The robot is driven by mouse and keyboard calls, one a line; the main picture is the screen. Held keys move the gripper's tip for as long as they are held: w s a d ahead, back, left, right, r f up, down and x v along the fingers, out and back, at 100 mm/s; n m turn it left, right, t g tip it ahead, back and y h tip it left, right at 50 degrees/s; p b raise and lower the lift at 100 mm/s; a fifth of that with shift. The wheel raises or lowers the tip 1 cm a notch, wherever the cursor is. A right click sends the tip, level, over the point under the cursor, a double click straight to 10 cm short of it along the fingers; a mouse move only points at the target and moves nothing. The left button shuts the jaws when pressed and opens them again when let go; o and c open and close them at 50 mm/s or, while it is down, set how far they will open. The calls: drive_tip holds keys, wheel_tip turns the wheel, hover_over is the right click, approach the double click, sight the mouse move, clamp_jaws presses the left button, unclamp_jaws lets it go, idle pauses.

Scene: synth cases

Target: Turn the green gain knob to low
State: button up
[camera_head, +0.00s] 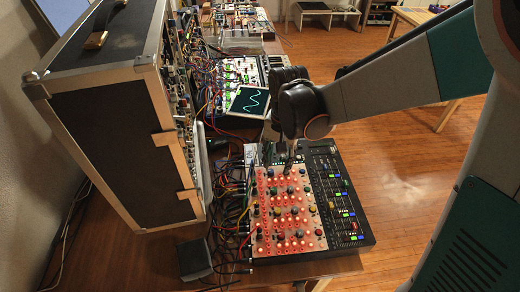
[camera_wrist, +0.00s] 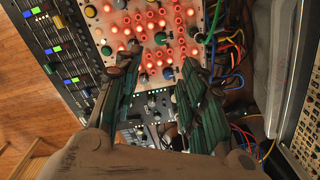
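The synth panel (camera_head: 262,235), copper-red with lit red jacks, lies on the table; it shows at the top of the wrist view (camera_wrist: 140,62). It bears several small knobs. A green knob (camera_wrist: 160,38) with a pale mark sits in its middle part in the wrist view; another greenish knob (camera_wrist: 193,31) is right of it. I cannot tell which is the gain knob, and its setting is too small to read. In the head view my gripper (camera_head: 289,160) hangs over the panel's far end.
A black slider section (camera_head: 340,195) adjoins the panel on the right. Patch cables (camera_head: 228,205) crowd its left side. A large black case (camera_head: 115,140) stands left. A small screen (camera_head: 250,102) and more modules stand behind. Wooden floor is open at right.

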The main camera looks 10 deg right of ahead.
sight(274, 189)
drive_tip(key=f+b, duration=0.1)
drive_tip(key=f, duration=0.3)
drive_tip(key=f+b, duration=0.2)
drive_tip(key=f, duration=0.3)
drive_tip(key=f+b, duration=0.2)
drive_tip(key=f, duration=0.3)
drive_tip(key=shift+w+a, duration=0.1)
drive_tip(key=shift+a, duration=0.15)
drive_tip(key=shift+c, duration=0.6)
clamp_jaws()
